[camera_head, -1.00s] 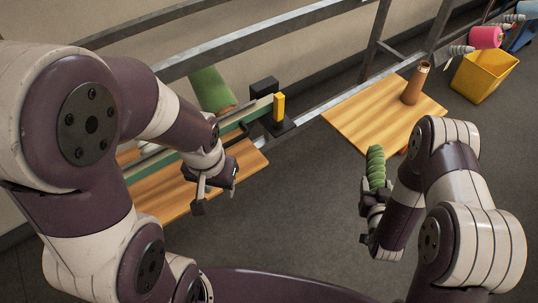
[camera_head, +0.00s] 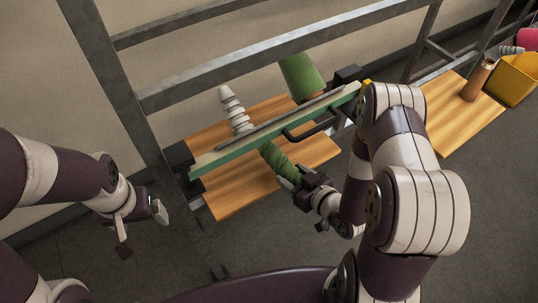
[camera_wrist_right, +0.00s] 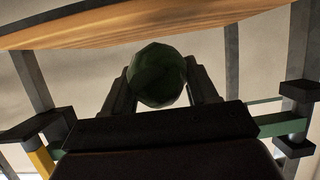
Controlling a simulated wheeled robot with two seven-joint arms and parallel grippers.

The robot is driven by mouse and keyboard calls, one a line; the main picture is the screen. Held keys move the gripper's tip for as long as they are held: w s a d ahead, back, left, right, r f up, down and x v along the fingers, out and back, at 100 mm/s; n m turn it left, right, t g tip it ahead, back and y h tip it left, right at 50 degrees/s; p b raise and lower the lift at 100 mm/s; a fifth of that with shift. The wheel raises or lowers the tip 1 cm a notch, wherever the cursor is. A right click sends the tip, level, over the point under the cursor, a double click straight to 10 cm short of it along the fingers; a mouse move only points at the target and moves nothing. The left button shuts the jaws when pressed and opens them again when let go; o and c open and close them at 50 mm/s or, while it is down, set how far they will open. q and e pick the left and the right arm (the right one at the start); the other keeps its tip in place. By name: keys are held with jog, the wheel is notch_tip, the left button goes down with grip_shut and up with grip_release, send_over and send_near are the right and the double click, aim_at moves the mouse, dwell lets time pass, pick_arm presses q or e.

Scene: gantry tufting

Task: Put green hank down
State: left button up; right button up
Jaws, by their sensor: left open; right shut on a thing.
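The green hank (camera_head: 277,162) is a twisted dark green bundle. My right gripper (camera_head: 298,182) is shut on its near end, at the front edge of a wooden shelf (camera_head: 232,193). The hank's far end reaches up to the green rail. In the right wrist view the hank (camera_wrist_right: 158,75) shows end-on between the two fingers, below a wooden board (camera_wrist_right: 150,27). I cannot tell whether it touches the shelf. My left gripper (camera_head: 137,225) is open and empty, left of the shelf, over the floor.
A green rail (camera_head: 215,163) with a black handle (camera_head: 312,132) runs across the shelf. Behind it stand a grey-white ribbed spindle (camera_head: 234,108) and a green cone (camera_head: 300,75). A second wooden shelf (camera_head: 450,110) holds a brown tube (camera_head: 477,80). A yellow bin (camera_head: 517,78) stands far right.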

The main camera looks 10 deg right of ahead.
aim_at(272, 153)
jog(key=w+a, duration=0.1)
jog(key=w, duration=0.2)
jog(key=w+a, duration=0.1)
jog(key=w, duration=0.1)
jog(key=w+a, duration=0.1)
jog(key=w, duration=0.2)
jog(key=shift+w+a+p, duration=0.3)
jog(key=shift+a+p, duration=0.05)
jog(key=f, duration=0.3)
jog(key=shift+w+f, duration=0.25)
jog(key=shift+s+f, duration=0.1)
jog(key=shift+f, duration=0.05)
jog(key=o, duration=1.2)
